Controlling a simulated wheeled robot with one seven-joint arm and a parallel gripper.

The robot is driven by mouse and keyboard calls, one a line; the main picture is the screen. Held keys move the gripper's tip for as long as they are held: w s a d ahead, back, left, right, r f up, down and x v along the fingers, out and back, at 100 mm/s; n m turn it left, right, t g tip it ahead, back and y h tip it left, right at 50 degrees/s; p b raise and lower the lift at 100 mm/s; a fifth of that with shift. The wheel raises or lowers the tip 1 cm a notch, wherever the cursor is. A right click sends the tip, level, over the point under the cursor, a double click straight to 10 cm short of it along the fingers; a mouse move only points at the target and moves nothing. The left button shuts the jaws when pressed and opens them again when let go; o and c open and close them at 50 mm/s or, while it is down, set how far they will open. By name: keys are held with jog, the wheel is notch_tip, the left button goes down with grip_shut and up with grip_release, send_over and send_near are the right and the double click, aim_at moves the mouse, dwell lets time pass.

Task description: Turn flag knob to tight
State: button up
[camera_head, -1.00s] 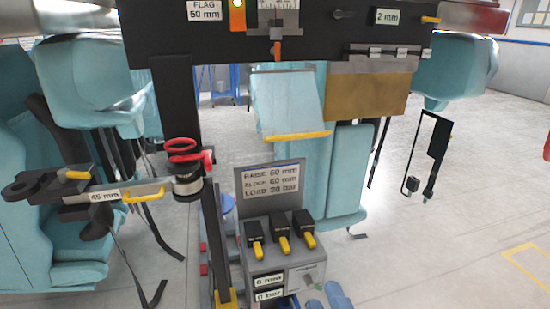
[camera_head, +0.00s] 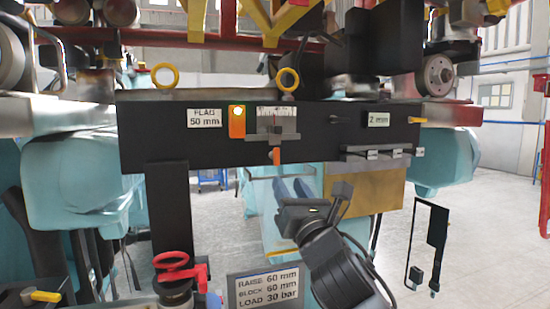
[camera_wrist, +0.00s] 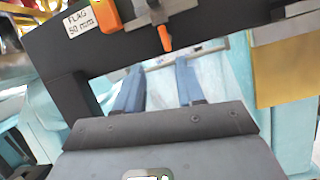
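A black beam (camera_head: 350,137) carries a white label (camera_head: 204,117) reading "FLAG 50 mm", an orange block with a lit lamp (camera_head: 237,121) and a gauge with a scale and pointer (camera_head: 276,121). A small orange knob or lever (camera_head: 277,156) hangs below the gauge; I take it for the flag knob. It also shows in the wrist view (camera_wrist: 164,38). My gripper (camera_head: 291,186) is below the beam and the orange piece.
A sign (camera_head: 267,287) reads "RAISE 60 mm, BLOCK 60 mm, LOAD 30 bar". A red-handled valve (camera_head: 172,267) is at lower left. A "2 mm" label (camera_head: 378,119) and a small metal ledge (camera_head: 375,152) are on the beam's right. A black post (camera_head: 170,215) drops from its left.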

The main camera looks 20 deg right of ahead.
aim_at(278, 154)
jog(key=shift+w+d+r+n, duration=0.25)
jog(key=shift+w+r+n, duration=0.25)
jog(key=shift+w+r, duration=0.1)
jog(key=shift+w+d+r+n, duration=0.2)
jog(key=shift+w+r+n, duration=0.3)
jog(key=shift+w+r, duration=0.1)
jog(key=p+x, duration=0.1)
jog(key=x, duration=0.6)
jog(key=shift+w, duration=0.15)
grip_shut()
